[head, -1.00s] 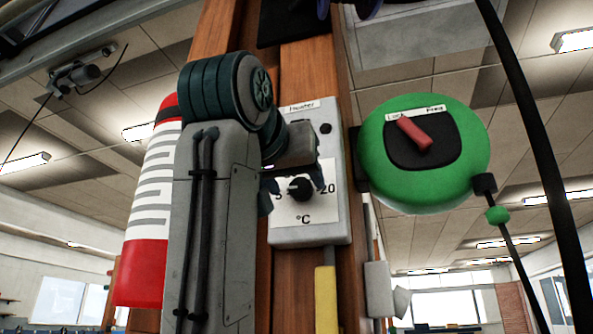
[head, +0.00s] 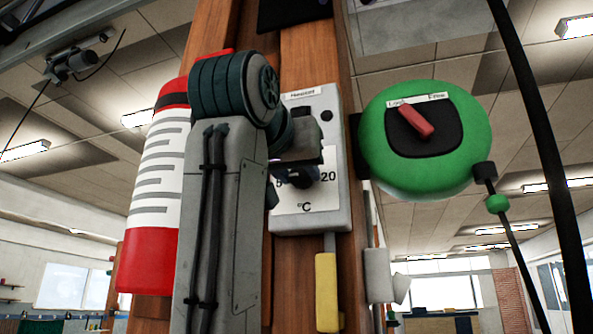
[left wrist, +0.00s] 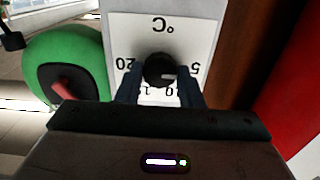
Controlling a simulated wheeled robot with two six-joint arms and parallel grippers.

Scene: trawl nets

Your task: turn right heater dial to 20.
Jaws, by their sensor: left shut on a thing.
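The heater box (head: 338,215) is mounted on a wooden post, with a white dial plate marked 5 and 20 and °C. Its round black dial (head: 303,178) is mostly covered by my left gripper (head: 290,176) in the head view. In the left wrist view, which shows the box upside down, the dial (left wrist: 158,66) sits between the two fingers of my left gripper (left wrist: 160,82), which is shut on it. The white pointer mark on the dial faces the 5 side, away from the 20. My right gripper is not in view.
A green round housing (head: 375,165) with a red lever (head: 416,122) is just right of the heater. A red and white cylinder (head: 150,262) stands left, behind my left arm. A yellow handle (head: 327,290) hangs below the box. A black cable runs down the right.

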